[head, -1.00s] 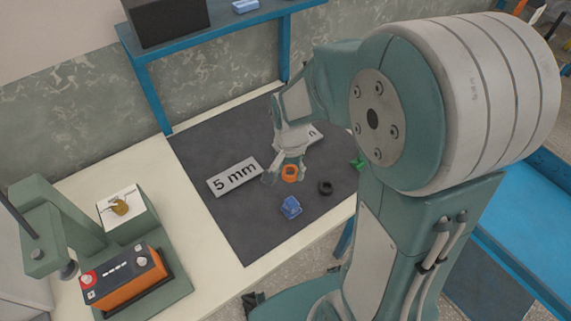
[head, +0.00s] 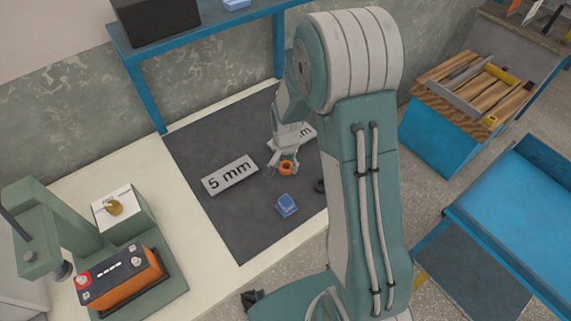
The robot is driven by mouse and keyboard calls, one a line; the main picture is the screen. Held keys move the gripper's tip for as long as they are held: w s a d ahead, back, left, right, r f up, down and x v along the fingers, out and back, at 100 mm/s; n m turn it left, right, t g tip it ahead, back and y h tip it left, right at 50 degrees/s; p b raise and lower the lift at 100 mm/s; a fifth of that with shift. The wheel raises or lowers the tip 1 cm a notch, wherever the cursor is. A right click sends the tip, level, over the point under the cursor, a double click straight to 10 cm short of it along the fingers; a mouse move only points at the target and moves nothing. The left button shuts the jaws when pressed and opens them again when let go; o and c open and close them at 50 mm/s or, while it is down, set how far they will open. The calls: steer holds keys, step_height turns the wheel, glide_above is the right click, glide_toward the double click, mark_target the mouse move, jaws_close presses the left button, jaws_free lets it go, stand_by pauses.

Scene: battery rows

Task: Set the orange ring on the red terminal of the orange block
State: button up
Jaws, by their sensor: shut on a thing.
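The orange ring (head: 286,168) is at the tips of my gripper (head: 286,165), over the dark mat. My gripper is shut on the ring; whether the ring is clear of the mat is hard to tell. The orange block (head: 138,290), a battery with a black top, sits at the lower left on a green stand. Its red terminal (head: 82,281) is at the left end of its top. A grey terminal (head: 136,262) is near the other end.
A blue part (head: 287,205) and a black ring (head: 319,186), partly hidden by my arm, lie on the dark mat (head: 240,235). A "5 mm" plate (head: 229,175) lies between gripper and battery. A green press column (head: 42,225) rises beside the battery. A blue shelf (head: 190,40) stands behind.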

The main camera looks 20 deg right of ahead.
steer(key=shift+a, duration=0.1)
steer(key=o, duration=0.8)
steer(key=shift+a, duration=0.15)
